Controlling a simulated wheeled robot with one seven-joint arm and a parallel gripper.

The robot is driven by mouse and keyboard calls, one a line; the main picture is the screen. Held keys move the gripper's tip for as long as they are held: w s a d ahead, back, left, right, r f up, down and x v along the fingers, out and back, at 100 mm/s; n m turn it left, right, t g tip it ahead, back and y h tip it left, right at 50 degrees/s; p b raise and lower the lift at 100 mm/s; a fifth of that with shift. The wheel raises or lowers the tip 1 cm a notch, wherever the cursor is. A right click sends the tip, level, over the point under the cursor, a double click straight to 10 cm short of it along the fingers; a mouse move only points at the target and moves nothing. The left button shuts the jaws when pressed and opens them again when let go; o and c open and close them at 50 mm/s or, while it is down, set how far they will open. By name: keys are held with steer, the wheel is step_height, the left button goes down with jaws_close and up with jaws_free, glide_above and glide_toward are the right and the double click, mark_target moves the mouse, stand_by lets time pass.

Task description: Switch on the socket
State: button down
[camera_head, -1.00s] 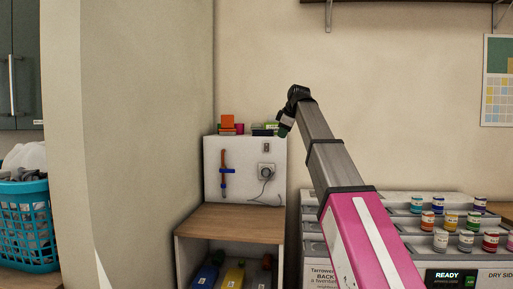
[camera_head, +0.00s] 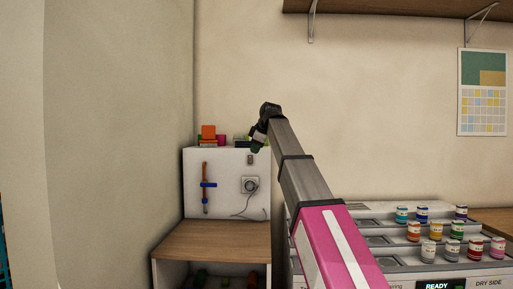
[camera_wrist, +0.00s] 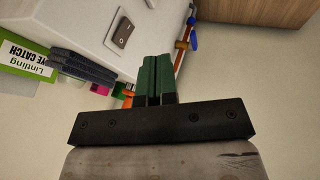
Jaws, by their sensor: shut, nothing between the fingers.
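The socket (camera_head: 250,185) is a grey fitting on the front of the white panel (camera_head: 226,190), with a round plug and a cable hanging from it. A small grey switch plate (camera_head: 251,159) sits just above it. The wrist view shows a switch plate with a rocker (camera_wrist: 122,32); whether the rocker is on or off I cannot tell. My gripper (camera_head: 256,149) is near the panel's top edge, just above the switch plate in the picture. In the wrist view its green fingers (camera_wrist: 155,58) are together and empty, apart from the plate.
Small coloured items (camera_head: 209,133) lie on top of the panel, close to my gripper. An orange bar with a blue piece (camera_head: 206,185) is mounted left of the socket. A wooden surface (camera_head: 211,242) is below. Jars on a stepped rack (camera_head: 413,231) stand right.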

mark_target(249, 161)
steer(key=w+a+f, duration=0.2)
steer(key=w+f, duration=0.3)
steer(key=w, duration=0.2)
steer(key=shift+f, duration=0.4)
steer(key=shift+w+f, duration=0.1)
steer(key=shift+w, duration=0.15)
steer(key=shift+r, duration=0.85)
